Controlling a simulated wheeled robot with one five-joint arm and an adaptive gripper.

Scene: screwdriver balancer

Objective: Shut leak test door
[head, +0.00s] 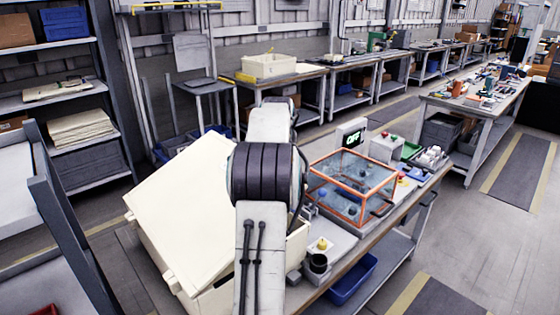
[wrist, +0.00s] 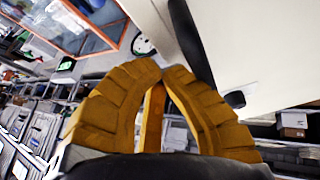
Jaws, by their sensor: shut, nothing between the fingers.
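A large cream panel (head: 175,195) slants over a cream cabinet at the bench's near end and looks like a raised door or lid. I cannot tell for certain that it is the leak test door. In the wrist view a pale panel (wrist: 265,45) with a black bar-like handle (wrist: 190,40) lies just beyond and right of my fingertips. My gripper (wrist: 165,72) has yellow ribbed fingers whose tips meet, with nothing held. Contact with the bar is unclear. In the head view my arm hides the gripper and part of the cabinet.
A clear orange-framed box (head: 350,186) stands on the bench right of my arm, with a green-lit sign (head: 351,134) behind it. A yellow-topped part (head: 321,245) and a black cup (head: 318,263) sit near the bench's front. The floor (head: 475,235) at right is open.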

